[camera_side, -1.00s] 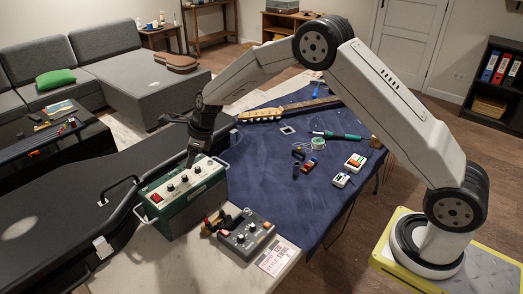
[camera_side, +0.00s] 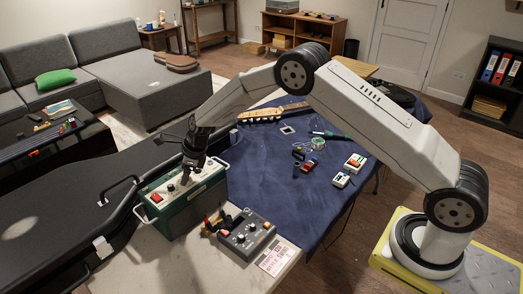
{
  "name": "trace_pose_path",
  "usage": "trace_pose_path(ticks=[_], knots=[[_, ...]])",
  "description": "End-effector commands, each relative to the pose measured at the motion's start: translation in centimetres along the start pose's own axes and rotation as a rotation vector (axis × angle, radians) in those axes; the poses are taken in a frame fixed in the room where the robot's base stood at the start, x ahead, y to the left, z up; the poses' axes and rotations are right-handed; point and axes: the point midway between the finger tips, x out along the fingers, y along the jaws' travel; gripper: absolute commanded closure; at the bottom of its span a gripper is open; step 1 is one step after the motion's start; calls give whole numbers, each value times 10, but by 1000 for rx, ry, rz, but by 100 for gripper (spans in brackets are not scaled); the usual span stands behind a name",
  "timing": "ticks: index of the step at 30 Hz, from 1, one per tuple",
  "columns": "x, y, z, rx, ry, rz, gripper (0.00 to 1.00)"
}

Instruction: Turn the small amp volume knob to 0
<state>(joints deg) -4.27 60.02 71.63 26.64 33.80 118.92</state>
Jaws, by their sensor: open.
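The small amp (camera_side: 190,209) is a green box with a pale top panel, near the left front of the table. A red switch (camera_side: 156,198) sits at the left of its panel. Knobs run along the panel to the right of it, and one dark knob (camera_side: 171,188) shows clear of my gripper. My gripper (camera_side: 189,174) points down just above the right half of the panel, with its fingers open. It hides part of the panel and at least one knob. I cannot tell whether the fingers are around a knob or only above it. The knob markings are too small to read.
A grey pedal box (camera_side: 247,236) stands right of the amp, with a printed card (camera_side: 276,258) in front. A black case (camera_side: 60,215) lies left of the amp. The blue cloth (camera_side: 270,185) holds a guitar neck (camera_side: 270,113) and small tools.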

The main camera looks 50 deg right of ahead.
Motion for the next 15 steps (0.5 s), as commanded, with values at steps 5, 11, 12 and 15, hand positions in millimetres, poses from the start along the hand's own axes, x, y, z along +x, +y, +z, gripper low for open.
trace_pose_path(ticks=[5,11,12,15], knots=[[0,0,0,0,0,0,76],[0,0,0,0,0,0,100],[0,0,0,0,0,0,100],[0,0,0,-4,0,2,100]])
